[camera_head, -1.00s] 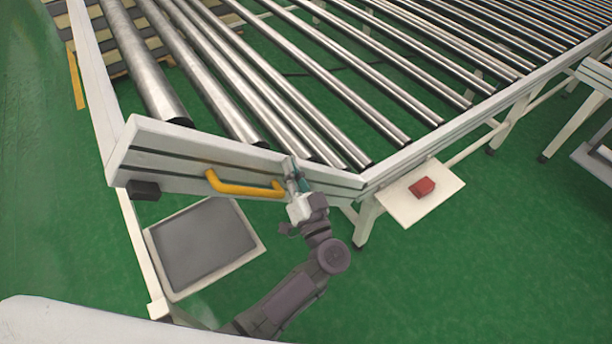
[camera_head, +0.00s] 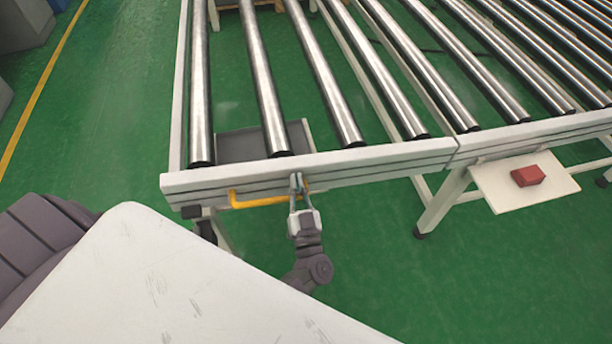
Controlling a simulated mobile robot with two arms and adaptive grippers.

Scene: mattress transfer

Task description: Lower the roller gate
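The roller gate (camera_head: 225,178) is the left section of the roller conveyor, with a white front rail and steel rollers. Its rail now runs nearly in line with the fixed section (camera_head: 540,132) on the right; whether it is fully level I cannot tell. A yellow handle (camera_head: 262,200) is on the gate's front. My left gripper (camera_head: 298,186) is at the handle's right end, its fingers closed around the bar. The fingertips are partly hidden against the rail.
A red box (camera_head: 528,176) sits on a white side shelf (camera_head: 505,192) at the right. A large white surface fills the lower left foreground. Green floor (camera_head: 400,280) is free in front of the conveyor. A yellow floor line (camera_head: 38,95) runs at the left.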

